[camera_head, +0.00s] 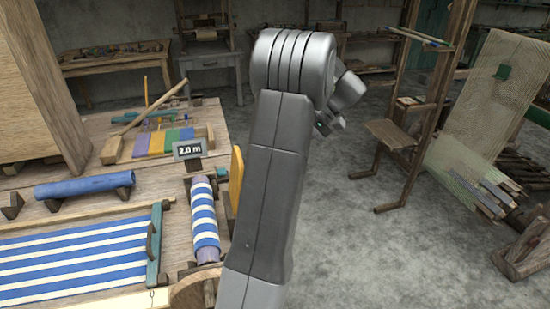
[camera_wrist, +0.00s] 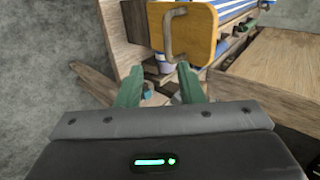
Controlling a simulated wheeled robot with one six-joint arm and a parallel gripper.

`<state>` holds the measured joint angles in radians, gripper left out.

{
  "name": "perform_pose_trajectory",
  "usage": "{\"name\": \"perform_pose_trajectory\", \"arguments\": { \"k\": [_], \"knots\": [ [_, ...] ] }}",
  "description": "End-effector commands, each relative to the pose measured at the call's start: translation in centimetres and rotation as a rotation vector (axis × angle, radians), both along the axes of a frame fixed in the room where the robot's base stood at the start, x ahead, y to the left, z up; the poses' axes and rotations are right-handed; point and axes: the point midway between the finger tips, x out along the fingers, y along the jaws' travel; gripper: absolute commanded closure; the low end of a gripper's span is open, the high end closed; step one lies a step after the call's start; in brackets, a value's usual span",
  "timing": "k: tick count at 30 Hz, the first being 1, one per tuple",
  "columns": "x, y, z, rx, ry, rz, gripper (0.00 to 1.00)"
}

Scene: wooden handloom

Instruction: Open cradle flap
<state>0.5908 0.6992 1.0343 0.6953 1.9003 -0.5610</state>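The cradle flap (camera_wrist: 204,44) is a yellow-orange wooden panel with a bent, light-coloured handle (camera_wrist: 172,36) on its face. In the head view the flap (camera_head: 237,178) stands upright along the right side of the blue-and-white striped cloth roll (camera_head: 204,222). My gripper (camera_wrist: 158,90) has two green fingers spread apart with nothing between them. In the head view my arm hides the area right of the roll, and the gripper (camera_head: 328,122) shows only in part.
The wooden table (camera_head: 110,205) holds striped cloth (camera_head: 75,258), a blue roll (camera_head: 85,186), a "2.0 m" display (camera_head: 189,149) and coloured blocks. A wooden frame with a seat (camera_head: 390,133) and a net panel (camera_head: 490,105) stand at right. Grey floor is clear between.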

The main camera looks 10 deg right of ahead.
Motion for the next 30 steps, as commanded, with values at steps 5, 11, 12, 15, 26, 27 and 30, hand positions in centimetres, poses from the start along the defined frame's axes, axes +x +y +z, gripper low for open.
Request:
{"name": "perform_pose_trajectory", "arguments": {
  "k": [5,11,12,15,26,27,30],
  "knots": [
    [0.1,-1.7,1.4,0.0,-0.002,-0.001,0.66],
    [0.1,-2.2,1.9,0.0,0.0,0.0,0.66],
    [0.1,-2.2,1.9,0.0,0.0,0.0,0.66],
    [0.1,-2.1,1.9,0.0,0.0,0.0,0.66],
    [0.0,-0.6,0.6,0.002,0.002,0.001,0.66],
    [0.0,-0.1,0.2,0.002,0.002,0.001,0.66],
    [-0.1,1.4,-1.0,0.003,0.003,0.003,0.66]
  ]
}}
